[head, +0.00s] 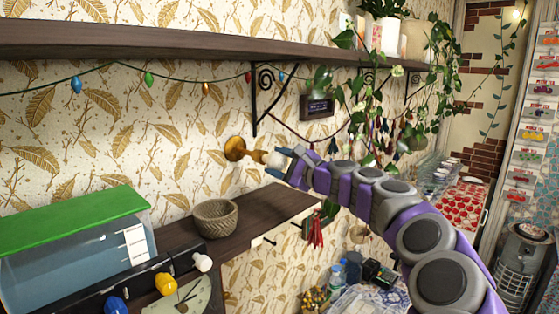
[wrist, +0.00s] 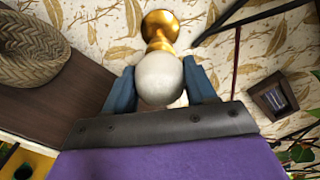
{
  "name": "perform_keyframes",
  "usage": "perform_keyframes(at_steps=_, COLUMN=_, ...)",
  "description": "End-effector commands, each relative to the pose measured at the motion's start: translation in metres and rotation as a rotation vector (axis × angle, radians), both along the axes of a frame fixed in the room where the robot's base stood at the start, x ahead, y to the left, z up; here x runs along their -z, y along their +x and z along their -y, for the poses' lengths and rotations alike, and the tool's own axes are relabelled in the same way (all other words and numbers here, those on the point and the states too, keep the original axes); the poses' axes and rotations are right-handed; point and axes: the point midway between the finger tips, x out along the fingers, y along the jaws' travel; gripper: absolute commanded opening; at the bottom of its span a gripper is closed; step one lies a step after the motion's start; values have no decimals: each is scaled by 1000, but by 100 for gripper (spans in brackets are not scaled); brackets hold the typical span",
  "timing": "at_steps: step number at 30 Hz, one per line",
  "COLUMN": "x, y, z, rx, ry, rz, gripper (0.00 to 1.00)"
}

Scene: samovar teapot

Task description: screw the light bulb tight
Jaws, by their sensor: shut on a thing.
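The light bulb (wrist: 158,78) is white and round, and sits between the two blue fingers of my gripper (wrist: 160,92) in the wrist view. My gripper is shut on it. The bulb's far end meets a brass wall socket (wrist: 160,28); whether it is fully seated cannot be told. In the head view the brass socket (head: 235,149) sticks out from the wall, with the pale bulb (head: 271,159) at its end and my gripper (head: 280,161) around the bulb from the right. The bulb's base and threads are hidden.
A wooden shelf (head: 170,42) with string lights runs above, held by a dark bracket (head: 256,100). A woven basket (head: 215,218) stands on the counter below. A green-lidded tank (head: 75,245) is at left. Hanging plants (head: 370,95) are at right.

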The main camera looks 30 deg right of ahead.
Motion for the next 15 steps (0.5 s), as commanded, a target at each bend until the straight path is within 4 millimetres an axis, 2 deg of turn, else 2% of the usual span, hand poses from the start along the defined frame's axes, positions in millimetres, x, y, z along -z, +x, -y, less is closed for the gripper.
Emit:
perform_keyframes(at_steps=1, x=5, y=1, z=-1, rx=-3, ry=20, rz=-16, gripper=25)
perform_keyframes(at_steps=15, x=4, y=1, z=0, rx=-1, ry=121, rz=-52, gripper=25)
